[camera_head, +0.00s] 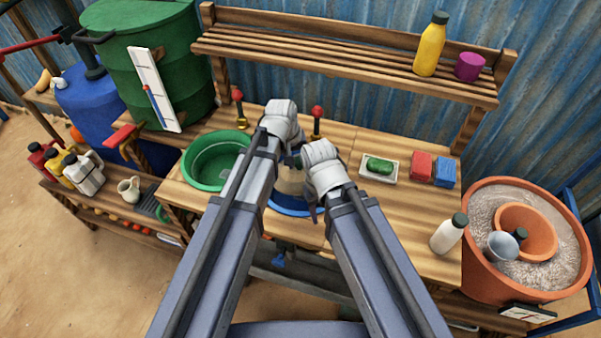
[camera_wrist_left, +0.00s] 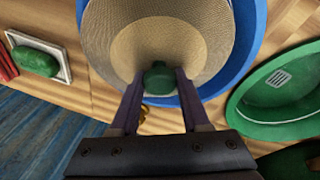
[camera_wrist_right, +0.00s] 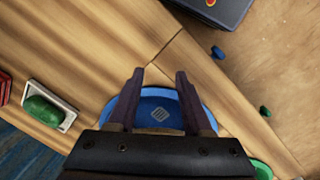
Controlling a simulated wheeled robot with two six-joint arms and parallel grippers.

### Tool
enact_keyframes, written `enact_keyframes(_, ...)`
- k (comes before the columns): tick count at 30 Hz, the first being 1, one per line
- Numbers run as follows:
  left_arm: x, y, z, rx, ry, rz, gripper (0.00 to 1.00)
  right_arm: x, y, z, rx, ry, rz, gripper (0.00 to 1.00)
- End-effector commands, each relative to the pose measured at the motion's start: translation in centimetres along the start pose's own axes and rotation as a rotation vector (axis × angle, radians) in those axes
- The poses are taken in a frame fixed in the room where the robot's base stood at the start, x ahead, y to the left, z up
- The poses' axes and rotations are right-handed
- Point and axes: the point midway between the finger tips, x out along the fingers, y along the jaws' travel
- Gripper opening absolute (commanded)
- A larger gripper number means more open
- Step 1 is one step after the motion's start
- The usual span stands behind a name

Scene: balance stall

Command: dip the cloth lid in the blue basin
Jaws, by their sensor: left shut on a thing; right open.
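The cloth lid (camera_wrist_left: 115,35) is a round tan woven piece with a dark green knob (camera_wrist_left: 160,78). My left gripper (camera_wrist_left: 158,80) is shut on that knob. In the left wrist view the blue basin (camera_wrist_left: 248,30) shows as a rim around the lid; how high the lid is over it, I cannot tell. In the head view a bit of the lid (camera_head: 289,181) shows between my arms, with the basin (camera_head: 290,207) below it, both mostly hidden. My right gripper (camera_wrist_right: 160,78) is open and empty, over the blue basin (camera_wrist_right: 160,112) with its grey drain.
A green basin (camera_head: 196,183) stands to the left on the wooden bench. A soap dish with green soap (camera_head: 379,166), a red sponge (camera_head: 421,167) and a blue sponge (camera_head: 445,173) lie to the right. A white bottle (camera_head: 448,235) stands at the bench's right front.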

Motion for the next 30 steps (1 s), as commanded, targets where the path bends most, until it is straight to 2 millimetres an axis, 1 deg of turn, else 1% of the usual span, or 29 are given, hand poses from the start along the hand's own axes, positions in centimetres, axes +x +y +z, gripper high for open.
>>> enact_keyframes(1,-0.8,0.1,-0.1,0.000,0.000,0.000,0.02,-0.8,0.1,0.1,0.000,0.000,0.000,0.50)
enact_keyframes(21,-5.8,1.1,-0.9,0.000,0.000,0.000,0.02,-5.9,0.6,0.3,0.000,0.000,0.000,0.50)
enact_keyframes(24,-6.2,1.1,-0.9,0.000,0.000,0.000,0.02,-6.3,0.6,0.4,0.000,0.000,0.000,0.50)
enact_keyframes(30,-6.0,1.1,-0.9,0.000,0.000,0.000,0.02,-6.2,0.6,0.4,0.000,0.000,0.000,0.50)
